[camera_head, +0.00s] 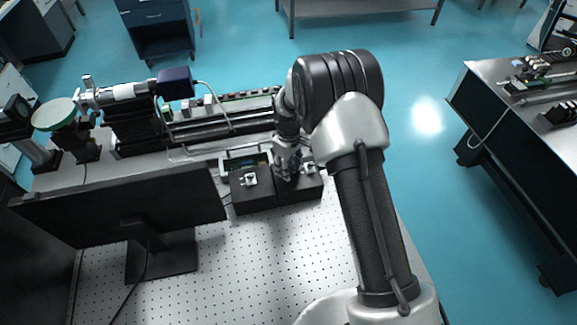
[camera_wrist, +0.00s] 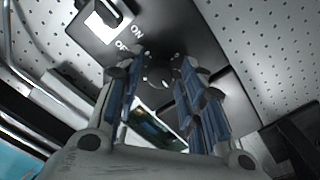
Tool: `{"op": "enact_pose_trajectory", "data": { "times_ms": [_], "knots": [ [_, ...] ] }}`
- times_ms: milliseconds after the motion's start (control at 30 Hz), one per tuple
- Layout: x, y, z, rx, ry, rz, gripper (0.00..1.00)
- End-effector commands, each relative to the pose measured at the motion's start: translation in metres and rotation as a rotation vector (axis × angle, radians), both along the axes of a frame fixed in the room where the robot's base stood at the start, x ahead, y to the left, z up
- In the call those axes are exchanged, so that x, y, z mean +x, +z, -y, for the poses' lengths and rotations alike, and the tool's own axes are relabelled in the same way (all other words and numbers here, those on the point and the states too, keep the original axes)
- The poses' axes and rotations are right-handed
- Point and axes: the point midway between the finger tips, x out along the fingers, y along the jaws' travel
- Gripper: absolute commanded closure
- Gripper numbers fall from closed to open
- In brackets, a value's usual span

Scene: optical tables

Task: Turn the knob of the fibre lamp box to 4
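The fibre lamp box (camera_head: 300,190) appears to be the right one of two black boxes on the perforated table. In the wrist view its dark top face (camera_wrist: 190,38) fills the upper middle, with a white rocker switch plate (camera_wrist: 103,27) marked ON and OFF. A small dark knob (camera_wrist: 158,77) with light marks around it shows between the fingertips; the numbers cannot be read. My gripper (camera_wrist: 155,66) is open, its blue-padded fingers to either side of the knob. Contact cannot be told. In the head view my gripper (camera_head: 289,166) hides part of the box top.
The other black box (camera_head: 253,198) stands close on the left. A monitor (camera_head: 125,210) stands front left. A long optical rail (camera_head: 215,122) with parts lies behind the boxes. Bare perforated table (camera_head: 270,250) is free in front. A green board (camera_wrist: 155,130) shows beneath the fingers.

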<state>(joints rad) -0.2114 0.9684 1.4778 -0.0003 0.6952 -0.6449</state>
Motion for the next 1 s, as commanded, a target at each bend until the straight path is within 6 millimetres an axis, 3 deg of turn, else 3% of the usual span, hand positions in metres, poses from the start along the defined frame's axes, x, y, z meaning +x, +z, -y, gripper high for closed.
{"op": "enact_pose_trajectory", "data": {
  "times_ms": [333, 467, 1000],
  "knots": [
    [0.000, 0.000, 0.000, 0.000, 0.000, 0.000, 0.57],
    [0.001, 0.009, 0.000, 0.001, 0.000, 0.002, 0.57],
    [0.001, 0.108, 0.000, 0.000, 0.000, 0.003, 0.57]
  ]
}}
